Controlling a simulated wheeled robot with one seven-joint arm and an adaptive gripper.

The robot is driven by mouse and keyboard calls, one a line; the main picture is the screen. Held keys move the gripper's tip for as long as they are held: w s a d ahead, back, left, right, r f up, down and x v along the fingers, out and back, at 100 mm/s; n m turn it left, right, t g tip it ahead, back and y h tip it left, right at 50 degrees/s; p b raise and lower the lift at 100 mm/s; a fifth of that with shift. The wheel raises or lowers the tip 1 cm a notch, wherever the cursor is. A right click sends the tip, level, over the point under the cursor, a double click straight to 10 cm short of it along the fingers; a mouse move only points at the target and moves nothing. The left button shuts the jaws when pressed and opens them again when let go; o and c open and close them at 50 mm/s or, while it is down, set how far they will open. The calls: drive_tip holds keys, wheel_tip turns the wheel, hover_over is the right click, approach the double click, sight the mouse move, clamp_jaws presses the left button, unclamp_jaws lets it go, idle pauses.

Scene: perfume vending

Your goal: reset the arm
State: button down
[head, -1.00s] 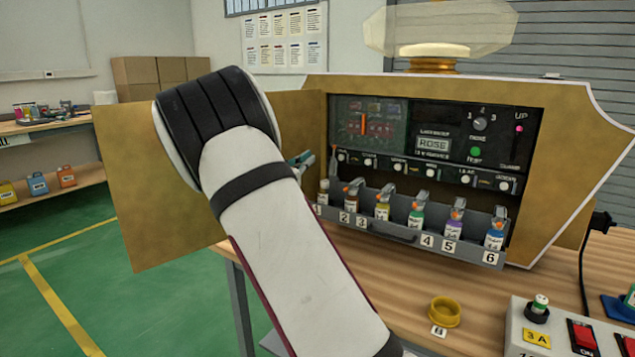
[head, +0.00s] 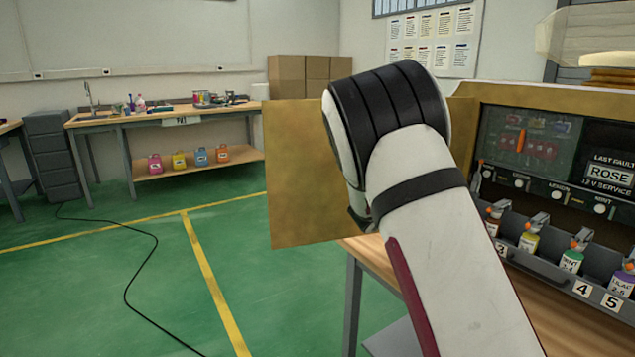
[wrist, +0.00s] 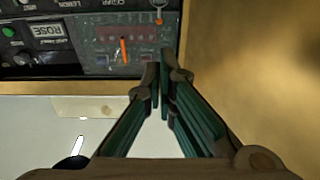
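My white and black arm fills the middle of the head view, in front of the open tan door of the perfume machine (head: 610,97). My gripper is hidden behind the arm there. In the wrist view my gripper (wrist: 160,72) has its dark, teal-sided fingers drawn together at the tips, with nothing seen between them. The wrist picture looks upside down.
A bottle rack (head: 545,262) with several small bottles juts from the machine at right. The tan door (head: 292,170) stands open behind my arm. A wooden workbench (head: 190,112) is far back. Green floor at left is clear except for a black cable (head: 135,275).

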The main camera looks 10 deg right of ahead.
drive_tip(key=a+r+n+t+y, duration=0.1)
drive_tip(key=a+n+t+y, duration=0.4)
drive_tip(key=a+y, duration=0.6)
drive_tip(key=s+a+n+g+y, duration=0.2)
drive_tip(key=s+a+n+y, duration=0.3)
drive_tip(key=s+a+y, duration=0.5)
drive_tip(key=s+a+f+n+g, duration=0.15)
drive_tip(key=s+a, duration=0.25)
drive_tip(key=s, duration=0.4)
drive_tip(key=s+a+f+n+g, duration=0.15)
drive_tip(key=s+a, duration=0.25)
drive_tip(key=s, duration=0.5)
drive_tip(key=s+d+f+g+h, duration=0.1)
drive_tip(key=s+f+g, duration=0.15)
drive_tip(key=s, duration=0.85)
drive_tip(key=s+d+f+g+h, duration=0.15)
drive_tip(key=s+g, duration=0.25)
drive_tip(key=s, duration=0.7)
wheel_tip(320, 180, up, 23)
drive_tip(key=n+t+p, duration=0.1)
drive_tip(key=t+p, duration=0.3)
drive_tip(key=p, duration=1.7)
drive_tip(key=shift+w+d+r+p, duration=0.15)
drive_tip(key=shift+d+r+p, duration=0.1)
drive_tip(key=shift+p, duration=0.1)
